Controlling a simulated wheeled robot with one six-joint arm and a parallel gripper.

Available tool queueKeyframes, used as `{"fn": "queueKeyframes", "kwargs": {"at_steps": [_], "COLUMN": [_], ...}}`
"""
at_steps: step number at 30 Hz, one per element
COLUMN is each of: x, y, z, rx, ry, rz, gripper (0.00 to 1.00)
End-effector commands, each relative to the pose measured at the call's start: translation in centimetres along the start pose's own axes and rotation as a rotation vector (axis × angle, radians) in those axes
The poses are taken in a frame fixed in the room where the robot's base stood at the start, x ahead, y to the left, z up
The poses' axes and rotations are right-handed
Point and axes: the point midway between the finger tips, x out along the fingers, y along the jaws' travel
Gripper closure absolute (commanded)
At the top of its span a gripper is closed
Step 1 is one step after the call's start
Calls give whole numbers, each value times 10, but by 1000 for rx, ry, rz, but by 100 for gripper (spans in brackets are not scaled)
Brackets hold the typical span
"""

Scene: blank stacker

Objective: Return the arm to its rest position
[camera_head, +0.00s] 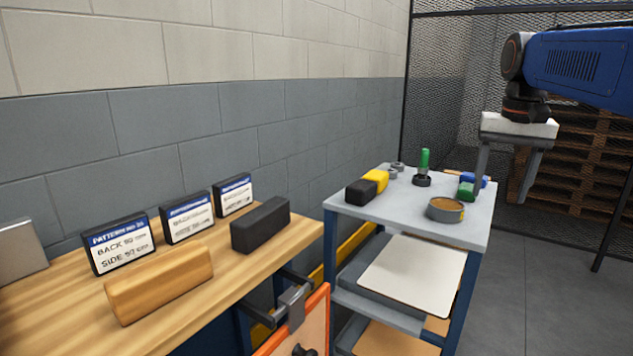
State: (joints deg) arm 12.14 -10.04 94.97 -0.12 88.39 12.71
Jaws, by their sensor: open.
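My gripper (506,170) hangs from my blue arm (580,68) at the upper right. Its two grey fingers point down and are spread apart with nothing between them. It is above and to the right of the grey cart top, apart from everything on it. Part of the arm runs out of view at the right edge.
A wooden bench (215,283) holds a wooden block (160,283), a dark block (260,224) and three labelled cards. The cart (400,208) carries a round tin (445,209), a green-handled tool (424,165) and small blocks. A mesh fence (450,80) stands behind. Floor is clear at right.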

Motion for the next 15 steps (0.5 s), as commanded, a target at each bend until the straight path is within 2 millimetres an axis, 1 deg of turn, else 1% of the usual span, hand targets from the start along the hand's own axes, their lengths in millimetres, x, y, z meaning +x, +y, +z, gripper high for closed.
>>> {"fn": "queueKeyframes", "kwargs": {"at_steps": [1,8,9,14,15], "x": [7,47,55,90,100], "y": [-2,-6,-6,-5,-4], "z": [19,87,99,146,158], "rx": [-25,-130,-150,-222,-240], "ry": [15,85,97,146,158], "rz": [-5,-27,-31,-46,-50], "gripper": [39,39,39,39,39]}}
